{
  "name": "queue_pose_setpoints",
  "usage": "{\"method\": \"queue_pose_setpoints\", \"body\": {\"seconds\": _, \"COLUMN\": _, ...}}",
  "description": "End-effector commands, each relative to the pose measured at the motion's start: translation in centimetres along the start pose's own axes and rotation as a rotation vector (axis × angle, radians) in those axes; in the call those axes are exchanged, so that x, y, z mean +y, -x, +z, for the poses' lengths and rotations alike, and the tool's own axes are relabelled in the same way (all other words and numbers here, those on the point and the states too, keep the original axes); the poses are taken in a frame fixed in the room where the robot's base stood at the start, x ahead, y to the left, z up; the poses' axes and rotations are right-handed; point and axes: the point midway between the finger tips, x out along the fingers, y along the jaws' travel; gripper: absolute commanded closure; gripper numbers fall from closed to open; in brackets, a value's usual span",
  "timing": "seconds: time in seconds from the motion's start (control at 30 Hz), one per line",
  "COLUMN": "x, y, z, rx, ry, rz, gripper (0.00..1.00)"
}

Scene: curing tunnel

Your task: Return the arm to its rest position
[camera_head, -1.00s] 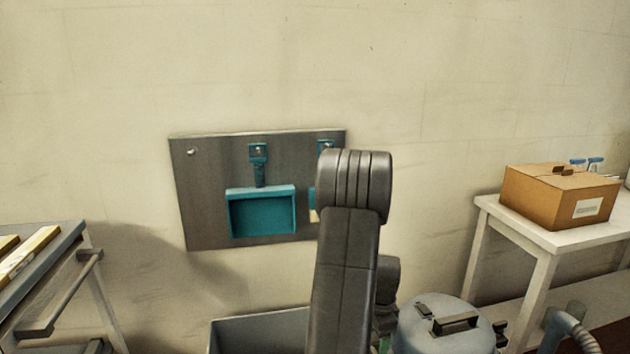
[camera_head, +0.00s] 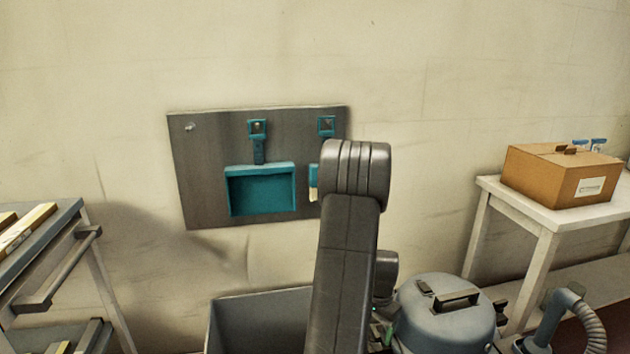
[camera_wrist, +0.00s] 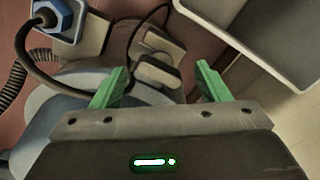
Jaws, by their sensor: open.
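My gripper (camera_wrist: 160,85) shows in the wrist view with its two green fingers spread apart and nothing between them. Beyond the fingers lie the vacuum's dark handle and the blue-grey lid of the vacuum (camera_wrist: 60,82). In the head view my dark arm rises in the middle of the picture, in front of the wall panel, and hides part of the panel's right side.
A grey panel (camera_head: 206,190) with teal dustpans (camera_head: 261,168) hangs on the wall. A grey bin (camera_head: 255,305) and a canister vacuum (camera_head: 447,325) stand below. A white table (camera_head: 530,215) with a cardboard box (camera_head: 562,178) is at right, a rack (camera_head: 50,255) at left.

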Motion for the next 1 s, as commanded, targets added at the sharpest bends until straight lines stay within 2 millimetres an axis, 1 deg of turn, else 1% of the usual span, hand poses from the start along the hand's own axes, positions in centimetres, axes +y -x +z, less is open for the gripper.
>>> {"method": "queue_pose_setpoints", "body": {"seconds": 1.0, "x": -0.01, "y": -0.19, "z": -0.02, "rx": 0.001, "ry": 0.826, "rz": 0.0, "gripper": 0.31}}
